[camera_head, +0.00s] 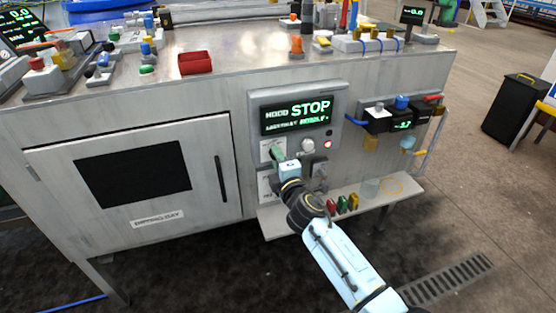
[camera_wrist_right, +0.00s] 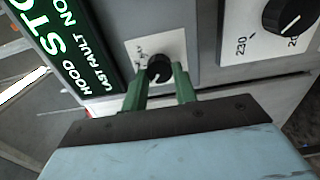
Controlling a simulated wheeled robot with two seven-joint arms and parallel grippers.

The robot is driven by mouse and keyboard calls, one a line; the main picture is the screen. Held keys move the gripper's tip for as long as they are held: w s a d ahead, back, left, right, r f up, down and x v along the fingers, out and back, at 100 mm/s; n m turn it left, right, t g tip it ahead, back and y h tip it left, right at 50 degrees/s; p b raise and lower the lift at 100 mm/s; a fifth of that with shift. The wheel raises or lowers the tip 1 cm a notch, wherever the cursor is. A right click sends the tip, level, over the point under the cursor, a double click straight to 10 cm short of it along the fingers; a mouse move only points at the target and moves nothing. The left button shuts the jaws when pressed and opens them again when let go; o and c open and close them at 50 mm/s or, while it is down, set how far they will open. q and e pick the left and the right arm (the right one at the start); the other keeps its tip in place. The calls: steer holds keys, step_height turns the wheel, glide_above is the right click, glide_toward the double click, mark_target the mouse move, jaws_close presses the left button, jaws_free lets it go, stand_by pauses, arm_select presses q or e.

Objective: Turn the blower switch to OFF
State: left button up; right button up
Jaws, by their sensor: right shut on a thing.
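The blower switch, a small black rotary knob (camera_wrist_right: 159,68) on a white plate, sits between the green fingers of my right gripper (camera_wrist_right: 161,84) in the right wrist view. That gripper is shut on the knob, one finger on each side. In the head view my right gripper (camera_head: 276,153) reaches the left side of the grey control panel (camera_head: 340,101), below the display, and hides most of the knob. The display (camera_head: 297,115) reads HOOD STOP in green. The plate's small lettering is too small to read. My left gripper is not in view.
A white knob (camera_head: 308,145) and a lit red button (camera_head: 328,145) sit right of the switch. A larger dial (camera_wrist_right: 288,15) shows in the wrist view. A shelf (camera_head: 350,207) with small coloured items juts out below.

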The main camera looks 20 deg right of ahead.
steer(key=o, duration=1)
arm_select(q)
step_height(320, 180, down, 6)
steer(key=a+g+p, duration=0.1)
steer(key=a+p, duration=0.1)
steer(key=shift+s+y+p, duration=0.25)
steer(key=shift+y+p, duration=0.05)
steer(key=shift+p, duration=0.05)
arm_select(e)
steer(key=shift+s+d, duration=0.2)
steer(key=shift+s, duration=6.5)
